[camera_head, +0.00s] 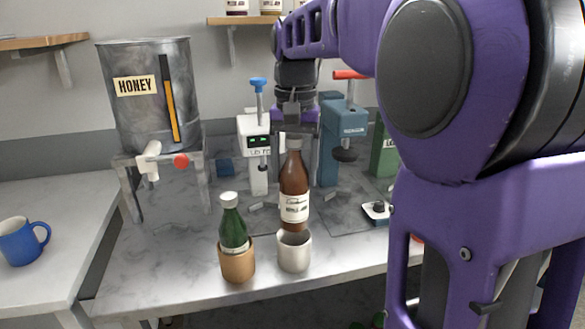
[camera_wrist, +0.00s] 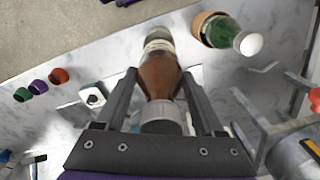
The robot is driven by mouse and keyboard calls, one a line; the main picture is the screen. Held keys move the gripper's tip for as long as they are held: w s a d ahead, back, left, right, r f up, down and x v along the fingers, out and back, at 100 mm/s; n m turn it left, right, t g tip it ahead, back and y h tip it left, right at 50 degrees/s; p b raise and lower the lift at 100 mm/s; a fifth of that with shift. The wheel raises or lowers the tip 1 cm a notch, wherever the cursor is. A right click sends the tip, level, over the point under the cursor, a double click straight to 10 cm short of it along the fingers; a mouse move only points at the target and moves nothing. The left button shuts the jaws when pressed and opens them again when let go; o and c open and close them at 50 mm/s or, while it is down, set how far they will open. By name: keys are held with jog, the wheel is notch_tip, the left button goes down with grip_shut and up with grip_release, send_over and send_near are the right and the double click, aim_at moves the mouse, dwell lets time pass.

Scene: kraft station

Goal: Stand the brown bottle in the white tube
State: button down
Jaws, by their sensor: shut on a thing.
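The brown bottle (camera_head: 294,186) has a white label and a pale cap, and stands upright in my gripper (camera_head: 297,160). In the wrist view the bottle (camera_wrist: 160,76) lies between both fingers of the gripper (camera_wrist: 160,84), its cap nearest the camera. The white tube (camera_head: 294,253) is a short, open, greyish-white cup near the table's front edge. The bottle's base is just above or behind the tube's rim in the head view; I cannot tell which.
A green bottle (camera_head: 233,226) stands in a brown tube (camera_head: 237,264) close left of the white tube. A honey tank (camera_head: 135,110), a white device with a blue knob (camera_head: 254,135) and a blue press (camera_head: 343,125) stand behind. A blue mug (camera_head: 18,242) is far left.

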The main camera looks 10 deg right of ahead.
aim_at(295, 212)
jog(key=shift+f+b, duration=1.15)
jog(key=shift+f, duration=1.6)
jog(key=shift+f+b, duration=0.3)
jog(key=shift+f, duration=1.65)
grip_release()
jog(key=shift+f, duration=0.1)
